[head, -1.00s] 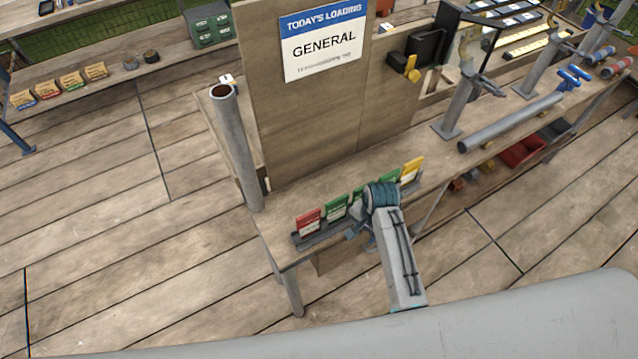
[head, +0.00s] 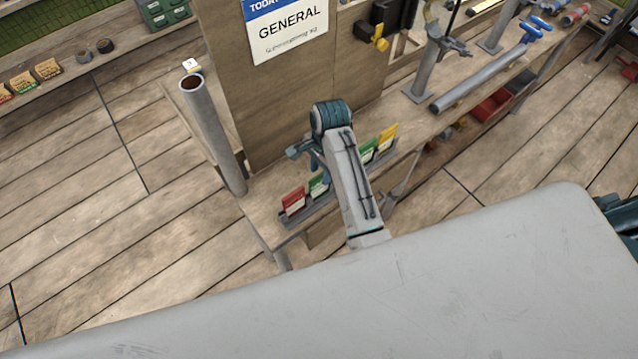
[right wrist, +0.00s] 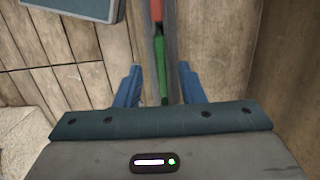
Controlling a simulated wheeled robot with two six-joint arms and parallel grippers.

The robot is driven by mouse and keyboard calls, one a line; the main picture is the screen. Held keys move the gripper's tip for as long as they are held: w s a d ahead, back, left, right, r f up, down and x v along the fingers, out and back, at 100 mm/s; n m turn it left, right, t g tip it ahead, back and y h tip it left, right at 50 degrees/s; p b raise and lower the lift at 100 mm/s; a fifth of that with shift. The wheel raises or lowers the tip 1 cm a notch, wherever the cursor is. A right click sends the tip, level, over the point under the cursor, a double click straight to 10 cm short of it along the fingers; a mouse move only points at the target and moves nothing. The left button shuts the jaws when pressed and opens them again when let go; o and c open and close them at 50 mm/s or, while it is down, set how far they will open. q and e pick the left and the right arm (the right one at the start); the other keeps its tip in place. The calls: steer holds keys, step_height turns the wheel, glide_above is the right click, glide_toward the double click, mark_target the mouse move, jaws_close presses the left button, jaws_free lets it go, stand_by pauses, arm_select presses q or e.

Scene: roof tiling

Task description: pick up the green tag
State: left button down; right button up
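A small rack (head: 287,219) on the bench edge holds a row of upright tags. A red tag (head: 292,200) stands at its left end, with a green tag (head: 318,185) beside it. Another green tag (head: 368,147) and a yellow tag (head: 388,136) stand at the right. My right arm hides the middle of the row. My right gripper (head: 314,165) is over the rack by the left green tag. In the right wrist view its blue fingers (right wrist: 159,75) are open, with a green tag (right wrist: 160,62) between them and the red tag (right wrist: 156,10) beyond. My left gripper is out of view.
A tall board with a sign (head: 289,30) stands behind the rack. An upright grey pipe (head: 212,135) is at the bench's left corner. A long pipe (head: 480,80) lies to the right. The plank floor (head: 90,200) at left is clear.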

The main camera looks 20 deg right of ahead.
mark_target(319, 180)
steer(key=shift+f+p, duration=0.3)
steer(key=shift+f, duration=0.15)
steer(key=f, duration=0.1)
steer(key=f+p, duration=0.1)
steer(key=f, duration=0.1)
steer(key=f+p, duration=0.1)
steer(key=shift+a+f, duration=0.15)
steer(key=shift+a, duration=0.1)
steer(key=shift+f, duration=0.25)
jaws_close()
